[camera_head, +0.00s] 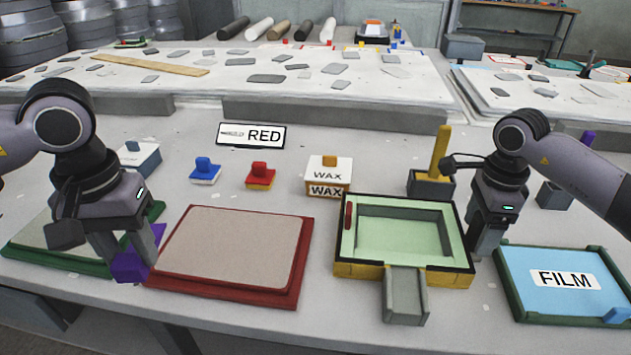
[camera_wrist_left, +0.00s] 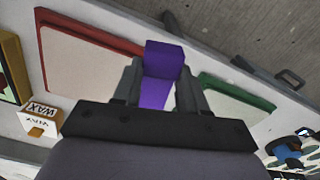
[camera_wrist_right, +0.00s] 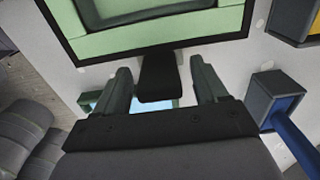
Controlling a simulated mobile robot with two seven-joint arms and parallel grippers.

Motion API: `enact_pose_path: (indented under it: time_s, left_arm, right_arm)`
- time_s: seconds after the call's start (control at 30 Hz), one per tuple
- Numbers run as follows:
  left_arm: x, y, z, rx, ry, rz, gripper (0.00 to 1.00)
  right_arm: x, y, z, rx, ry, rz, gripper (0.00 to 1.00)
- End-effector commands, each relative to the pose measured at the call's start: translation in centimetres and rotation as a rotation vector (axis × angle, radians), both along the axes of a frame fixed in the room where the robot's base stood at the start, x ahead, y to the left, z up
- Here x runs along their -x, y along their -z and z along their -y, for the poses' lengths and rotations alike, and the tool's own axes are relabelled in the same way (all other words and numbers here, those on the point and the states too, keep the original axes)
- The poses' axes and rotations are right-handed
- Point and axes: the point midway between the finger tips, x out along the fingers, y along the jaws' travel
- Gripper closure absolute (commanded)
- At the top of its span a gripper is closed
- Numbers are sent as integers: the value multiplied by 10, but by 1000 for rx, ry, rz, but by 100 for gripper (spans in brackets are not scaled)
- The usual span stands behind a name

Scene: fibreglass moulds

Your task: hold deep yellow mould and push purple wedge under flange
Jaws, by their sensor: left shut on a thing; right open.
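The purple wedge (camera_head: 131,266) is between the fingers of my left gripper (camera_head: 128,250), which is shut on it above the gap between the green-edged and red-edged boards. It also shows in the left wrist view (camera_wrist_left: 164,58). The deep yellow mould (camera_head: 365,270) has yellow sides, a dark rim and a pale green cavity, and sits right of centre. My right gripper (camera_head: 484,245) is open at its right side. In the right wrist view, a black tab (camera_wrist_right: 158,78) at the mould's edge (camera_wrist_right: 150,45) lies between the open fingers; no contact is clear.
A grey channel block (camera_head: 404,297) stands at the mould's front. A red-framed board (camera_head: 235,244) lies between wedge and mould. The FILM tray (camera_head: 560,280) is right of my right gripper. The WAX box (camera_head: 328,176) and red and blue stamps stand behind.

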Motion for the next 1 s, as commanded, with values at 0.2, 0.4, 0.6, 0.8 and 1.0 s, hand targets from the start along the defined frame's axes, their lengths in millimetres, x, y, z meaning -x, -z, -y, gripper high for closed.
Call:
enact_pose_path:
  time_s: [0.2, 0.4, 0.6, 0.8, 1.0]
  left_arm:
    - [0, 0, 0, 0, 0, 0, 88]
    - [0, 0, 0, 0, 0, 0, 88]
    - [0, 0, 0, 0, 0, 0, 88]
    - [0, 0, 0, 0, 0, 0, 88]
    - [0, 0, 0, 0, 0, 0, 88]
  right_arm:
    - [0, 4, 0, -1, 0, 1, 28]
    - [0, 3, 0, -1, 0, 1, 54]
    - [0, 3, 0, -1, 0, 1, 100]
    - [0, 3, 0, -1, 0, 1, 100]
    - [0, 3, 0, -1, 0, 1, 100]
